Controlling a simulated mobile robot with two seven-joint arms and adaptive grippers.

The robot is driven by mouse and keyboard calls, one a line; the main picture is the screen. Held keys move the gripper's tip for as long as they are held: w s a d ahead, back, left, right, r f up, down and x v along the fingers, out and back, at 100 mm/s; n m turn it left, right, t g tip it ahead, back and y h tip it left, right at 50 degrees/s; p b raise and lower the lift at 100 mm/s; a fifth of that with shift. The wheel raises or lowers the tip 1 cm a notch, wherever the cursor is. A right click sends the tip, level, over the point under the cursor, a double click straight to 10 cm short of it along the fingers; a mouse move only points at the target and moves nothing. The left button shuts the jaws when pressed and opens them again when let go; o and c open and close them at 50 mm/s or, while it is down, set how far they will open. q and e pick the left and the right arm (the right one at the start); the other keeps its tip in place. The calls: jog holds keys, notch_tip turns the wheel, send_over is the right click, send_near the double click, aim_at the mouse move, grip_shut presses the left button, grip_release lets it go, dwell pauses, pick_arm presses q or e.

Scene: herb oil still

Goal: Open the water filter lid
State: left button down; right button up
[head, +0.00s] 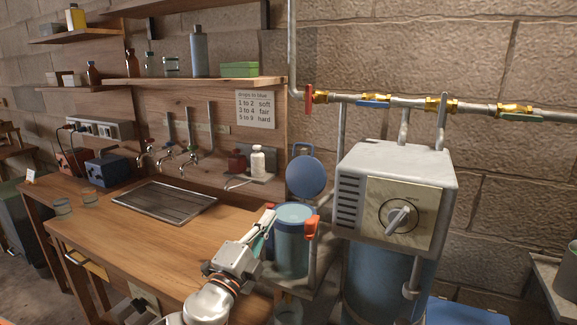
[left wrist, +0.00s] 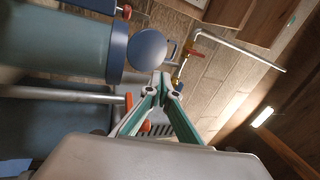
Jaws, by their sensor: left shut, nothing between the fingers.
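The water filter (head: 292,243) is a blue cylinder standing right of the wooden bench, with orange-red clips (head: 312,228) at its rim. Its round blue lid (head: 306,177) stands tilted up behind the open top, clear of the rim. In the left wrist view the filter body (left wrist: 60,42) lies at the upper left, with the lid (left wrist: 147,50) beyond its rim. My left gripper (head: 268,218) is shut and empty, close to the left side of the filter; its teal fingers (left wrist: 165,88) also show in the wrist view. Whether it touches the filter is unclear. My right gripper is out of view.
A grey box with a dial (head: 398,216) stands close right of the filter. A pipe with brass valves (head: 437,104) runs along the wall. The bench (head: 150,240) has a sink grate (head: 163,203) and taps; its front top is mostly clear.

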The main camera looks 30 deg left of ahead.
pick_arm(q)
jog(key=w+r+m+t+p, duration=0.1)
jog(key=w+r+p, duration=0.1)
jog(key=w+r, duration=0.9)
jog(key=shift+w+a+p, duration=0.4)
jog(key=shift+w+a, duration=0.05)
jog(key=shift+w, duration=0.4)
jog(key=shift+w+r, duration=0.1)
jog(key=b+x, duration=0.2)
jog(key=x, duration=0.1)
jog(key=b+x, duration=0.1)
jog(key=x, duration=0.1)
jog(key=shift+w, duration=0.35)
jog(key=shift+f, duration=0.25)
